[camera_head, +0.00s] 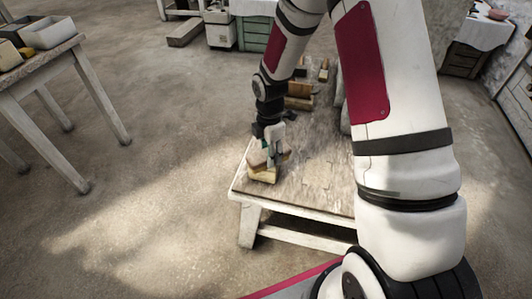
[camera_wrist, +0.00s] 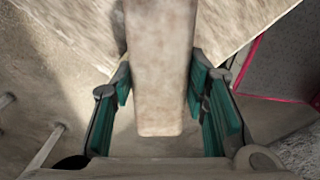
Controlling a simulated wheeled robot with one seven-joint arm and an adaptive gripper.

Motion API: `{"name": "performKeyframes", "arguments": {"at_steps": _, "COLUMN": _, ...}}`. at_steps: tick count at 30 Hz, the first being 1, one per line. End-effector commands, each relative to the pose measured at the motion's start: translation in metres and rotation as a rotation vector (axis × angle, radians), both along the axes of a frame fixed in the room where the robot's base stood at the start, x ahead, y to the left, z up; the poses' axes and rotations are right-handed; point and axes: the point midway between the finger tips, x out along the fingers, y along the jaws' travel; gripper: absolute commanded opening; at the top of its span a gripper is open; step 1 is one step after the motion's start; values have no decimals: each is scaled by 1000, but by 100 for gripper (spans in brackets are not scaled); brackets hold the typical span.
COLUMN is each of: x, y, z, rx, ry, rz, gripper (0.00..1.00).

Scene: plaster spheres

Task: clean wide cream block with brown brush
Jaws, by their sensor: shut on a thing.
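My gripper (camera_head: 268,148) is low over the near left corner of the wooden table. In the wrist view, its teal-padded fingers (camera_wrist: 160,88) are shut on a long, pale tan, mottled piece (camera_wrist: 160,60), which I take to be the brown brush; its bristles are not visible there. In the head view, a yellowish cream block (camera_head: 262,175) lies on the table corner directly under the gripper. The held piece is close above the block or touching it; I cannot tell which. The gripper partly hides the block's top.
The low wooden table (camera_head: 312,185) has a bare, worn top on its near side. Several wooden blocks (camera_head: 299,95) stand toward its far end. My arm hides its right side. Another table (camera_head: 40,65) with grey bins stands at the left, with open floor between.

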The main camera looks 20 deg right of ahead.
Motion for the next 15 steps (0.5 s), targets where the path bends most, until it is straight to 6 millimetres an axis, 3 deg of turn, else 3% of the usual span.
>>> {"name": "performKeyframes", "arguments": {"at_steps": 15, "x": -1, "y": 7, "z": 0, "rx": 0, "ry": 0, "rz": 3, "gripper": 19}}
